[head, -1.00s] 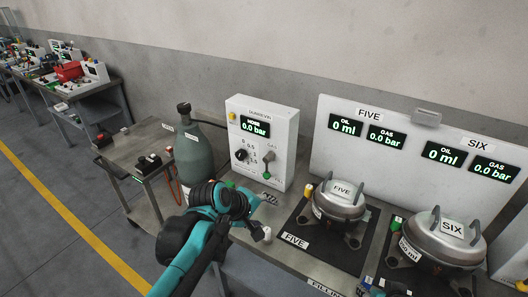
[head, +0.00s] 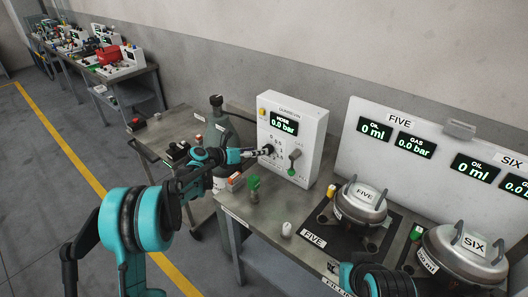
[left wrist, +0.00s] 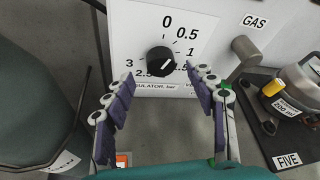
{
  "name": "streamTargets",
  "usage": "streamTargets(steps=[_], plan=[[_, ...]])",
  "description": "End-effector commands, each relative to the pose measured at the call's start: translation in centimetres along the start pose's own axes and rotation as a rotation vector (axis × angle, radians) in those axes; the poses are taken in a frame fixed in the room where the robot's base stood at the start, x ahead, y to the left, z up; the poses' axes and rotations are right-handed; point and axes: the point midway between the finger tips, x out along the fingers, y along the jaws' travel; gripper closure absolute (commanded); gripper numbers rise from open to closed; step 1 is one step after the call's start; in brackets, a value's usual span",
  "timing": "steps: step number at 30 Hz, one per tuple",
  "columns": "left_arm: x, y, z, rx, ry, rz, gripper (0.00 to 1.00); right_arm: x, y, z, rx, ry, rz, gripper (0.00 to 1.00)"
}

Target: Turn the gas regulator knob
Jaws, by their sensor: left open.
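The gas regulator knob (left wrist: 161,61) is round and black, on a white panel with a dial scale from 0 to 3. A small white mark shows on it; its exact reading is unclear. My left gripper (left wrist: 163,84) is open, its two fingers apart below and to either side of the knob in the left wrist view. Nothing is between the fingers. In the head view my left gripper (head: 257,153) is at the panel (head: 308,135), partly hiding the knob. The panel display reads HOSE 0.0 bar. Part of my right arm shows at the bottom, its gripper out of view.
A gas lever (left wrist: 246,50) is right of the dial. A green gas cylinder (left wrist: 35,110) stands close on the left.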

Motion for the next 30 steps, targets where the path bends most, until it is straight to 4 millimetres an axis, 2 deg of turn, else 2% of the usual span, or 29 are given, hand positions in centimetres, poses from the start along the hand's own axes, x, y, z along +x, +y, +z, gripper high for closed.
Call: streamTargets(steps=[3, 9, 19, 24, 25, 30], plan=[[2.2, 0.0, -0.2, 0.002, 0.001, -0.002, 0.44, 0.7, 0.0, 0.5, 0.0, 0.0, 0.0, 0.6], [4.3, 0.0, -0.1, 0.003, 0.001, 0.0, 0.44, 1.1, 0.0, 0.8, 0.0, 0.0, 0.0, 0.6], [4.7, 0.0, 0.0, 0.003, 0.001, 0.001, 0.44, 1.1, 0.0, 0.8, 0.0, 0.0, 0.0, 0.6], [4.7, 0.0, 0.0, 0.003, 0.001, 0.001, 0.88, 1.1, 0.0, 0.8, 0.0, 0.0, 0.0, 0.6], [4.7, 0.0, 0.0, 0.003, 0.001, 0.001, 0.94, 1.1, 0.0, 0.8, 0.0, 0.0, 0.0, 0.6], [4.7, 0.0, 0.0, 0.006, 0.001, 0.002, 0.94, 1.1, 0.0, 0.8, 0.0, 0.0, 0.0, 0.6]])
